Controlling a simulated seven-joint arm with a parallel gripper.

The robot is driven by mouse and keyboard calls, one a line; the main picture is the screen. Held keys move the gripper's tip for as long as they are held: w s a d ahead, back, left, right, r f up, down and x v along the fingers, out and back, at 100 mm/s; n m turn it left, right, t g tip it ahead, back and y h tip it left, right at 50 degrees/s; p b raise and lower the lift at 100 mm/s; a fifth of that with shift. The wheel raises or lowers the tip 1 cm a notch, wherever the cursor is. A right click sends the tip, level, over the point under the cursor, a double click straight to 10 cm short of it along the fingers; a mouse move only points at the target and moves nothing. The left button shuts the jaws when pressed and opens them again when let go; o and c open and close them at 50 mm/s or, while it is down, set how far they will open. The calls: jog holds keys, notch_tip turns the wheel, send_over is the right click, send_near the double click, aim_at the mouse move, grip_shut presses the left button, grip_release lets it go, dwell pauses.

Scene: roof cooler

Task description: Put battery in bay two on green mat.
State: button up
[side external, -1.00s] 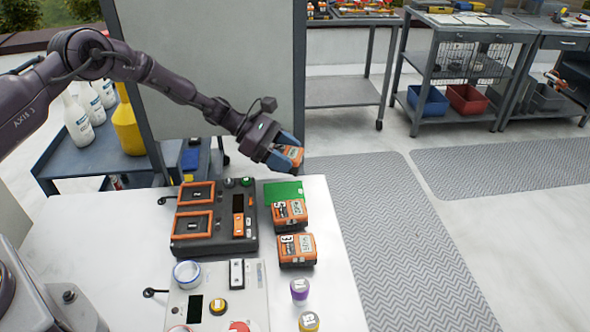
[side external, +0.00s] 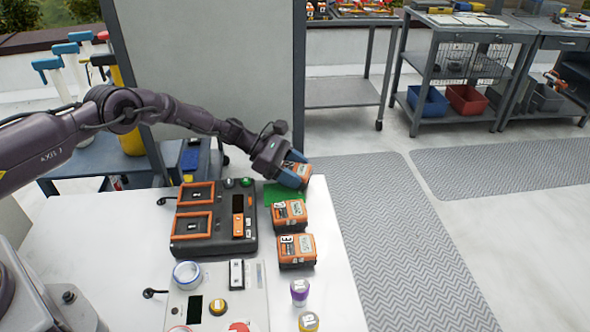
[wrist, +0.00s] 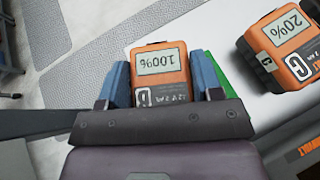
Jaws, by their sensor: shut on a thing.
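My gripper (side external: 294,168) has blue fingers and is shut on an orange and black battery (side external: 291,179). In the wrist view the held battery (wrist: 160,72) sits between the fingers, its display reading 100%. It is low over the far right part of the green mat (side external: 271,195); I cannot tell whether it touches. A strip of the mat shows right of the fingers in the wrist view (wrist: 214,68). The dark charger (side external: 215,243) is left of the mat. Its two orange-framed bays (side external: 195,194) show numbered floors and hold no battery.
Two more orange batteries stand nearer on the white table, one (side external: 289,214) just before the mat and one (side external: 297,250) closer. A battery reading 20% (wrist: 285,50) shows in the wrist view. A grey panel box (side external: 250,295) and small capped cylinders (side external: 299,291) are at the front.

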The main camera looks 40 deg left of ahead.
jog(key=shift+f, duration=0.1)
jog(key=o, duration=1.1)
jog(key=shift+o, duration=0.2)
